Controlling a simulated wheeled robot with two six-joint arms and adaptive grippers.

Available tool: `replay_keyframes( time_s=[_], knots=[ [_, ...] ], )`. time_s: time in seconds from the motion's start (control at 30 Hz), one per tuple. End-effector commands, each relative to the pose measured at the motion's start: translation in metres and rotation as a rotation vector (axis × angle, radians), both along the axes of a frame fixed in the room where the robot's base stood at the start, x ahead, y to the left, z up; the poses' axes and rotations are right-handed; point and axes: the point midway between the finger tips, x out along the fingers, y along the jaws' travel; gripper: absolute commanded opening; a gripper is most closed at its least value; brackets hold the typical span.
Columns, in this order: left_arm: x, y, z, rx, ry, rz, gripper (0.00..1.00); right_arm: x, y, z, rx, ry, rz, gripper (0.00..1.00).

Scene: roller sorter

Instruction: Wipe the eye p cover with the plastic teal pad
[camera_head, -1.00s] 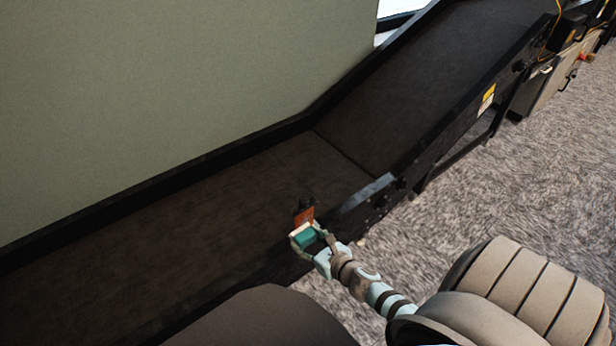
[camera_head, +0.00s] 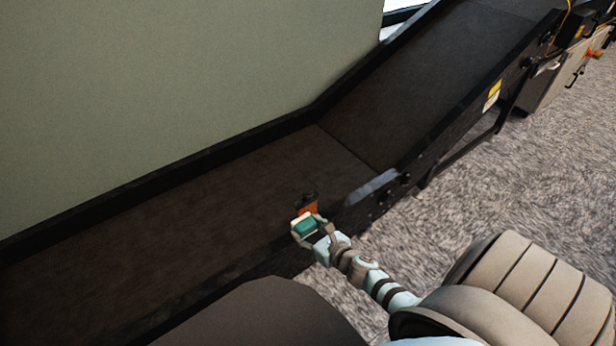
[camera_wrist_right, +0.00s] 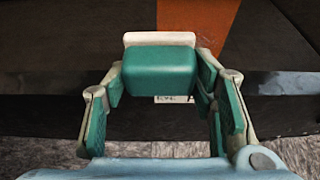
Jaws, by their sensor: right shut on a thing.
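My right gripper (camera_head: 304,225) is shut on the plastic teal pad (camera_head: 306,228), a small block with a pale backing. In the right wrist view the pad (camera_wrist_right: 160,70) sits between the fingertips (camera_wrist_right: 158,62). Beyond it is an orange panel (camera_wrist_right: 198,28); a small pale label reading "EYE" (camera_wrist_right: 168,99) shows just below the pad, partly hidden. In the head view the orange part with a dark top (camera_head: 309,207) stands at the conveyor's near rail, just behind the pad. I take it as the eye p cover. I cannot tell whether the pad touches it. My left gripper is not in view.
The dark conveyor belt (camera_head: 190,232) runs from lower left and slopes up to the upper right. Its near side rail (camera_head: 375,188) lies beside my right gripper. A large green-grey panel (camera_head: 170,80) stands behind it.

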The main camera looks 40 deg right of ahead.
Motion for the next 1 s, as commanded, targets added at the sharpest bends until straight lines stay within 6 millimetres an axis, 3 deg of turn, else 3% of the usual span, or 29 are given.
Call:
replay_keyframes(
  time_s=[0.7,0.87,1.0],
  knots=[
    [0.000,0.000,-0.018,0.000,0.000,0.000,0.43,0.000,-0.064,-0.001,-0.001,-0.001,0.000,0.29],
    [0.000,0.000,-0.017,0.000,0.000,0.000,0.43,-0.002,-0.062,0.000,0.001,0.000,0.000,0.29],
    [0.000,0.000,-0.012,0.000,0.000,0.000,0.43,0.000,-0.048,0.002,0.002,-0.001,0.000,0.29]
  ],
)
